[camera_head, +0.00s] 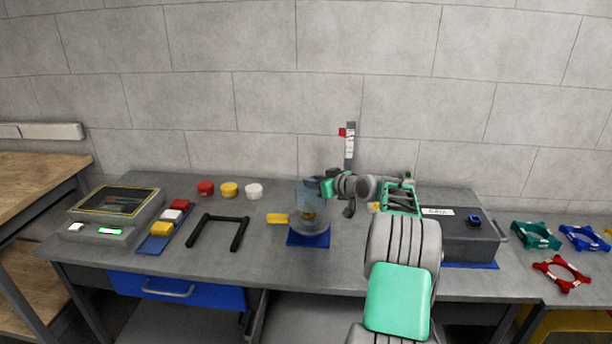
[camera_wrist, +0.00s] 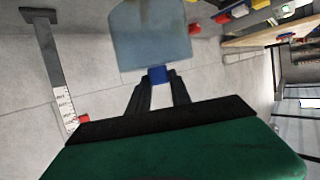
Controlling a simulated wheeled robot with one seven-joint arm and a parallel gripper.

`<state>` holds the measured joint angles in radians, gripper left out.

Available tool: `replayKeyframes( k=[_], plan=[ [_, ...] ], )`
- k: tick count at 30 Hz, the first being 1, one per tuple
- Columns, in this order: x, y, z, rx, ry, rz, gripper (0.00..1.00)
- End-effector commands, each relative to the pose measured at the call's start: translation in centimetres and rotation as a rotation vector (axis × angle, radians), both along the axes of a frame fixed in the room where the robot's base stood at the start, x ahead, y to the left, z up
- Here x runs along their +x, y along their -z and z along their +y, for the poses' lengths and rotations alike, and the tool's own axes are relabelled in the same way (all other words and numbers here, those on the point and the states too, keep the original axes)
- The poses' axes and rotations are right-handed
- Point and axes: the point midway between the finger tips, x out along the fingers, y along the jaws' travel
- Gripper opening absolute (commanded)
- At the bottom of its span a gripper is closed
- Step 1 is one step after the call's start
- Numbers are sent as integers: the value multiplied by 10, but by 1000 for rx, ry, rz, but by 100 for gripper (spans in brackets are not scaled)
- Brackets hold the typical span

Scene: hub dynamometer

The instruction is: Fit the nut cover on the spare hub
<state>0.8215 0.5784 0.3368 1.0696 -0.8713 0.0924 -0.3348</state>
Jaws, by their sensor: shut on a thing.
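My gripper (camera_head: 318,187) is shut on the small blue knob (camera_wrist: 158,74) of a translucent blue-grey cover, which I take for the nut cover (camera_wrist: 150,35). In the head view the cover (camera_head: 305,196) is at the middle of the bench, above a blue mat (camera_head: 309,240). Something yellow shows faintly through or below it; it may belong to the spare hub, which I cannot make out clearly. A yellow handle-like piece (camera_head: 277,218) sticks out to the left. Whether the cover rests on anything is hard to tell.
Red (camera_head: 205,188), yellow (camera_head: 229,190) and white (camera_head: 254,191) round caps stand at the back left. A black U-shaped frame (camera_head: 219,232) lies in front of them. An upright scale post (camera_head: 350,147) stands behind my gripper. A grey box (camera_head: 460,237) is at the right.

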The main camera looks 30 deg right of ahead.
Motion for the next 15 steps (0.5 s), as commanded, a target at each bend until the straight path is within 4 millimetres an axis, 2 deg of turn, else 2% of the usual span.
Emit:
replayKeyframes(
  k=[10, 15],
  plan=[
    [-1, 1, -1, 0, 1, 0, 0],
    [-1, 12, -1, 1, 2, 1, 0]
  ],
)
